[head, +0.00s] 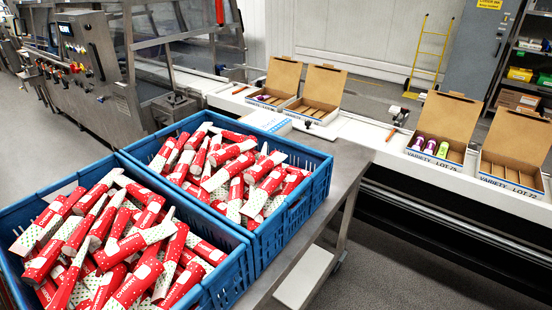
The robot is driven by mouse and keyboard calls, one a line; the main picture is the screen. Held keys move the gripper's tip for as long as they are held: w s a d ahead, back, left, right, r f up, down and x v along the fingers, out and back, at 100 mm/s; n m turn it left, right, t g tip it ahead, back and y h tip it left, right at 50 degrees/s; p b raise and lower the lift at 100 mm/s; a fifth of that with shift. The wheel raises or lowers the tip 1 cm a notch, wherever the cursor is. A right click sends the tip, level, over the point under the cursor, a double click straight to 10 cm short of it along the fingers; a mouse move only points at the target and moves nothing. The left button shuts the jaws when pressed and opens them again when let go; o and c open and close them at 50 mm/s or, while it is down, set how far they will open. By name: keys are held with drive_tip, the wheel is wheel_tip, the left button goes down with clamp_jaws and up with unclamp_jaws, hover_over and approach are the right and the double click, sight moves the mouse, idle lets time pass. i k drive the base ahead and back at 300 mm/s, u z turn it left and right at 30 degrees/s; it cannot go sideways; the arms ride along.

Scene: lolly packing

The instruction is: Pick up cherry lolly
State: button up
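Cherry lollies, red and white wrapped tubes, lie heaped at mixed angles in two blue crates. One cherry lolly (130,286) with lettering on its red wrapper lies near the front of the near crate (237,268). Another cherry lolly (228,172) lies on the heap in the far crate (290,222). Many lollies in both crates are partly hidden under others. My gripper is not in this view.
The crates stand close together on a metal table (345,178). Behind it, a white conveyor (372,136) carries several open cardboard boxes. A machine (95,60) stands back left.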

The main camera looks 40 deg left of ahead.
sight(267, 164)
drive_tip(key=i, duration=2.75)
drive_tip(key=u, duration=2.35)
